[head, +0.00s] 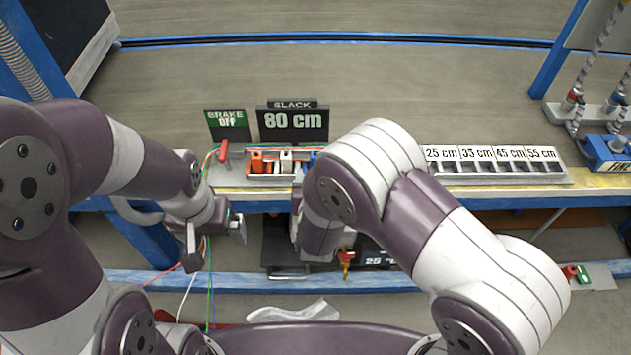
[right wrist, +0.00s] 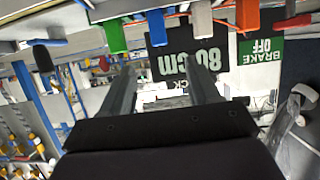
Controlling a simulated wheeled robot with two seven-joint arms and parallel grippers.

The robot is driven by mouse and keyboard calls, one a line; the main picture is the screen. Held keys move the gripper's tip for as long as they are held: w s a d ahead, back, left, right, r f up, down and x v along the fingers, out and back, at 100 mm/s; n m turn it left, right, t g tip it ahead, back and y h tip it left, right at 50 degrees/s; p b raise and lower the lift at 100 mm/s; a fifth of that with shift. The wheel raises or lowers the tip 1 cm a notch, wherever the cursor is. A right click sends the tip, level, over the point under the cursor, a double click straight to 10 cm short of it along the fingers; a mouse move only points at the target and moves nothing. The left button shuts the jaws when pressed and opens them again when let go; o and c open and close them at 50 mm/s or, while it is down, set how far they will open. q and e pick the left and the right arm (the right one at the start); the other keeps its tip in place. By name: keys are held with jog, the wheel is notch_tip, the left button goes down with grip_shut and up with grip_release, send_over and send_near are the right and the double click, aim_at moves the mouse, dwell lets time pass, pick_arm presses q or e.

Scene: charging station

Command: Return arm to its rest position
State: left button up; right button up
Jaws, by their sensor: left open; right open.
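My left arm comes in from the left in the head view. Its gripper (head: 238,227) is open and empty, just off the front edge of the bench, below the brake lever. My right arm is folded at the middle, its elbow over the bench and its wrist hanging in front of the bench edge. The right gripper is mostly hidden behind its own arm in the head view. In the right wrist view its two dark fingers (right wrist: 160,66) are apart with nothing held between them.
The bench (head: 400,190) holds a tray of coloured connectors (head: 262,162), a red brake lever (head: 223,151), a BRAKE OFF sign (head: 227,124), an 80 cm slack sign (head: 292,123) and a labelled bin row (head: 500,177). Cables hang near my left gripper. A blue frame rail (head: 420,281) runs below.

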jog(key=shift+w+f, duration=0.1)
dwell(0.4)
jog(key=s+a+f+n+g+y, duration=0.1)
jog(key=s+a+f+g, duration=0.1)
jog(key=s+f+g, duration=0.25)
jog(key=s+d+n+g, duration=0.2)
jog(key=s+d+g, duration=0.2)
jog(key=s+g, duration=0.3)
jog(key=s+d+r+m+g+h, duration=0.1)
jog(key=s+d+r, duration=0.2)
jog(key=d+r, duration=0.3)
jog(key=s+d+r+m, duration=0.1)
jog(key=s+d+r, duration=0.25)
jog(key=d, duration=0.55)
notch_tip(320, 180, up, 29)
jog(key=w+d+m+p, duration=0.1)
jog(key=p, duration=2.6)
jog(key=shift+d, duration=0.2)
